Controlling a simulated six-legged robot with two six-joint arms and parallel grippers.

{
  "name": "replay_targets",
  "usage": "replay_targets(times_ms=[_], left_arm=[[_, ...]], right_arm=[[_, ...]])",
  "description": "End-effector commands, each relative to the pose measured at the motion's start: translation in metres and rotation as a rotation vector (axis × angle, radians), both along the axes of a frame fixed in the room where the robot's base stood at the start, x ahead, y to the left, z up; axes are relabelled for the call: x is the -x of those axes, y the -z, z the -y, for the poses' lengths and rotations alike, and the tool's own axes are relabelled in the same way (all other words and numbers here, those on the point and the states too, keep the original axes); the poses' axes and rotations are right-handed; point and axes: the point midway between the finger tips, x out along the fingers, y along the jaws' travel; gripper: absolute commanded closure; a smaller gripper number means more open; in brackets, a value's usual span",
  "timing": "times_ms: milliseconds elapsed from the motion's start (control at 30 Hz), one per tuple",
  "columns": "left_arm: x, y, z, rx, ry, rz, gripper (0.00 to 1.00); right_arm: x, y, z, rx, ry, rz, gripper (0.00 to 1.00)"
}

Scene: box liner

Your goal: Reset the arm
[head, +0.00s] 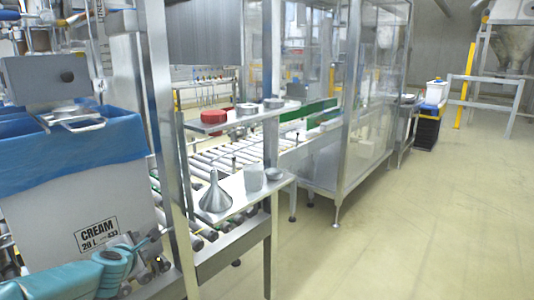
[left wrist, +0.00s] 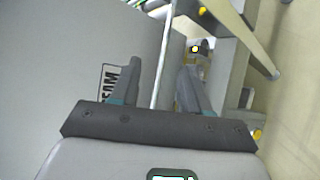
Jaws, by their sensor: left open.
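My left arm (head: 75,275), teal and grey, comes in at the bottom left of the head view. Its gripper (head: 152,247) is low in front of the white box marked CREAM (head: 60,180), near the box's lower right corner. In the left wrist view the left gripper (left wrist: 160,82) has its two dark fingers apart with nothing held between them. The box wall (left wrist: 60,70) and part of its label (left wrist: 107,82) show beyond the left finger. I cannot tell whether the gripper touches the box. My right gripper is in neither view.
A blue liner (head: 75,150) hangs over the box rim. A metal post (head: 155,110) stands right of the box. A roller conveyor (head: 190,165) runs behind, with a shelf (head: 235,195) bearing a metal funnel (head: 215,192). The floor (head: 400,220) at right is clear.

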Motion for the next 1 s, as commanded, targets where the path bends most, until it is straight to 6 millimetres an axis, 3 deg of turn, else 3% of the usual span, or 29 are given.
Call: replay_targets(times_ms=[33, 267, 500, 733, 1000], left_arm=[[0.006, 0.017, 0.011, -0.053, 0.052, -0.065, 0.54], [0.05, 0.105, 0.06, -0.294, 0.336, -0.31, 0.54], [0.124, 0.176, 0.111, -0.497, 0.7, -0.507, 0.54], [0.215, 0.218, 0.157, -0.633, 1.092, -0.617, 0.54], [0.329, 0.23, 0.202, -0.711, 1.553, -0.63, 0.54]], right_arm=[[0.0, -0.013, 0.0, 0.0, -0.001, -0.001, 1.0], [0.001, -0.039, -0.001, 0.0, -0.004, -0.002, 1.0], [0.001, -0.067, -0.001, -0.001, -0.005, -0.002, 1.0], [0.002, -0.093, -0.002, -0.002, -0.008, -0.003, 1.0], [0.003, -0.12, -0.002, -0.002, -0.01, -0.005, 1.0]])
